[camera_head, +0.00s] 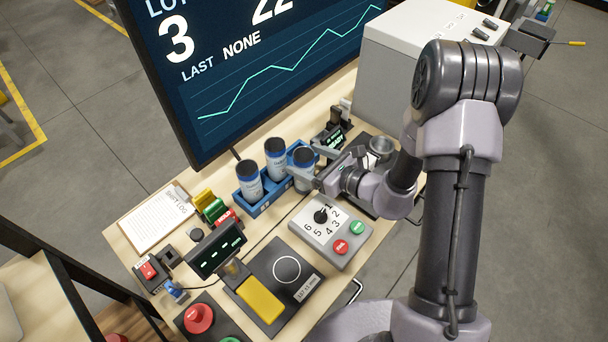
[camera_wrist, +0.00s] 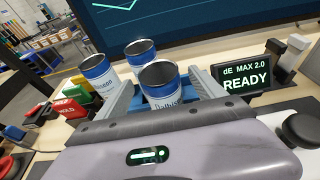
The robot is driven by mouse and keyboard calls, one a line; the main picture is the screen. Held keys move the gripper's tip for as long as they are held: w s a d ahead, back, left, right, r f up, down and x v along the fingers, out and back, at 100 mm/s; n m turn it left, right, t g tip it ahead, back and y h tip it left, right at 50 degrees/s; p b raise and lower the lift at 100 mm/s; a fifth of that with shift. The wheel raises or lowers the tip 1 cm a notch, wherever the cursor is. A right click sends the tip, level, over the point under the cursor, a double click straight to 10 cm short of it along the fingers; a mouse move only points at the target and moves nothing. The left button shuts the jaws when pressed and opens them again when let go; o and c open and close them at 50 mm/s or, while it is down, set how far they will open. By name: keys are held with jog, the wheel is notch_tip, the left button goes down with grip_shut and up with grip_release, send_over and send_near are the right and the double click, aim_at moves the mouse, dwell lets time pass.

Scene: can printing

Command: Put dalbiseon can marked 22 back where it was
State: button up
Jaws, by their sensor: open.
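Three blue-and-white cans with dark tops stand upright in a blue rack (camera_head: 264,203). The right can (camera_head: 303,158) is between the open fingers of my gripper (camera_head: 306,165). In the wrist view this near can (camera_wrist: 160,90) has a label starting "Dalbis", partly hidden by my gripper's body, and the spread fingers (camera_wrist: 163,92) flank it. The left can (camera_head: 249,182) and middle can (camera_head: 276,160) stand beside it. They also show in the wrist view, the left can (camera_wrist: 99,78) and the middle can (camera_wrist: 140,58). I cannot read a 22 on any can.
A small READY display (camera_wrist: 246,79) stands right of the rack. A dial box (camera_head: 330,230) and a dark plate with a white circle (camera_head: 287,268) are in front. A large screen (camera_head: 255,75) rises behind. Red, green and yellow holders (camera_head: 212,207) stand at left.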

jog(key=shift+x, duration=0.95)
jog(key=shift+d, duration=0.15)
jog(key=shift+c, duration=0.2)
